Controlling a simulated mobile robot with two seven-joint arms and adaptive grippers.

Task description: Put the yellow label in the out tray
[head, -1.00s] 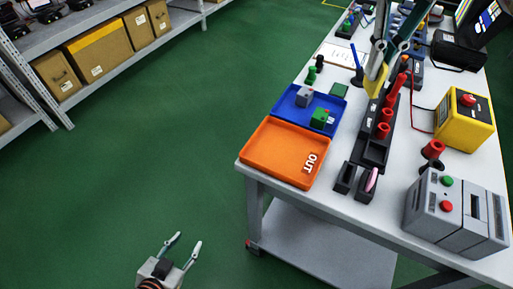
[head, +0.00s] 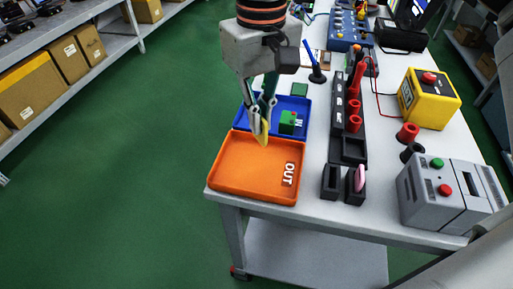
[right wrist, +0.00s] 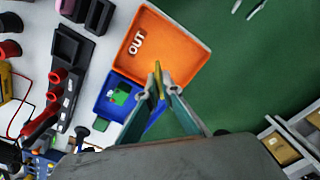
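The yellow label (head: 263,134) is a thin yellow strip pinched between the fingertips of my right gripper (head: 260,116). It also shows in the right wrist view (right wrist: 158,73). The orange out tray (head: 246,183), marked OUT, sits at the table's near left corner and looks empty. My right gripper is shut on the label, above the back part of the out tray near the blue tray; the exact height is hard to tell. My left gripper (right wrist: 246,8) shows only at the top of the right wrist view, fingers apart and empty, over the green floor.
A black rack (head: 346,120) with red parts stands to the right. A grey box with buttons (head: 440,195) is at the near right.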

